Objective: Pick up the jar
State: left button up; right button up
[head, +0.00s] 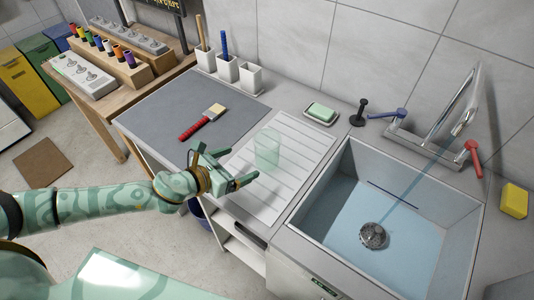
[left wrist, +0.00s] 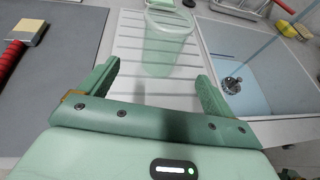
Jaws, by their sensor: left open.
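The jar (head: 267,150) is a clear greenish glass cylinder standing upright on the white ribbed drainboard beside the sink. In the left wrist view the jar (left wrist: 168,45) is ahead of the fingers, roughly centred between them. My left gripper (head: 238,167) is open and empty, just left of the jar in the head view, with its fingers pointing towards it. In the left wrist view both fingers of the gripper (left wrist: 155,82) show with a gap between them. I cannot tell whether any finger touches the jar. My right gripper is not in view.
The sink (head: 400,230) lies right of the drainboard (head: 290,140), with a faucet (head: 440,120) behind it. A red-handled brush (head: 202,122) lies on the grey mat (head: 165,110) at left. A soap dish (head: 321,114) and white cups (head: 250,78) stand along the wall.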

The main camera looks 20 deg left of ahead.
aim_at(257, 156)
pick_arm(q)
jog(key=x, duration=0.6)
jog(key=shift+w+d+f+b, duration=0.2)
jog(key=shift+w+b, duration=0.1)
jog(key=shift+b, duration=0.1)
jog(key=b+x, duration=0.1)
jog(key=x, duration=0.4)
jog(key=shift+d+f, duration=0.15)
jog(key=shift+f, duration=0.15)
jog(key=c, duration=1.2)
jog(key=shift+c, duration=0.5)
jog(key=shift+r, duration=0.15)
